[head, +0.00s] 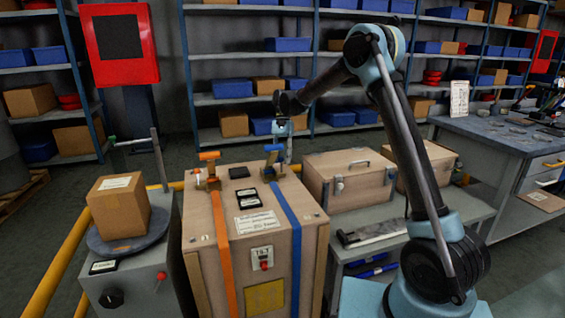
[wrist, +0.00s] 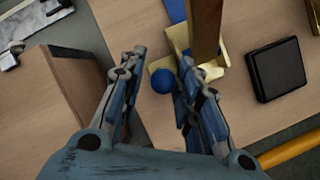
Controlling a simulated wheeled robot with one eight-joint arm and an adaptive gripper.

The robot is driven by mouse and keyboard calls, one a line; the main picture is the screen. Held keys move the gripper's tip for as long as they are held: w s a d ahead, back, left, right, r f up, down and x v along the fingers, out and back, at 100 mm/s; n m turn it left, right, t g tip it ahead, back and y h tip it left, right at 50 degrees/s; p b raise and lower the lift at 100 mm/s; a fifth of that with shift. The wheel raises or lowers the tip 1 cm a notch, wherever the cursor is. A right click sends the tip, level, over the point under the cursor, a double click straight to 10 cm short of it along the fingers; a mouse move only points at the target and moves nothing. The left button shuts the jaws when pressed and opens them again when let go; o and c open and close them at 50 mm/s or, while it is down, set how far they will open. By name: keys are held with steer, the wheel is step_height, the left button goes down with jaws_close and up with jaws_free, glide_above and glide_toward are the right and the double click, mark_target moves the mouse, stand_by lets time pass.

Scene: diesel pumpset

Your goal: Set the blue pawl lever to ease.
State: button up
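The blue pawl lever (head: 274,149) is on the top of a tall wooden crate, where the blue strap (head: 285,215) comes over the edge. In the wrist view its round blue knob (wrist: 163,81) lies between my fingers, nearer the right one, beside a brass bracket (wrist: 207,72). My gripper (wrist: 158,88) is open around the knob, with a gap on the left side. In the head view my gripper (head: 283,135) points down at the lever and partly overlaps it. Whether a finger touches the knob cannot be told.
An orange lever (head: 209,156) with an orange strap (head: 221,235) stands left on the same crate (head: 312,225). Black boxes (wrist: 277,68) lie on its top. A smaller wooden case (head: 348,180) stands to the right. A cardboard box (head: 119,207) sits on a turntable at left.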

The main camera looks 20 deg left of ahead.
steer(key=d+v, duration=0.1)
steer(key=v, duration=0.9)
steer(key=shift+a+r, duration=0.3)
steer(key=shift+a, duration=0.15)
steer(key=shift+w, duration=0.1)
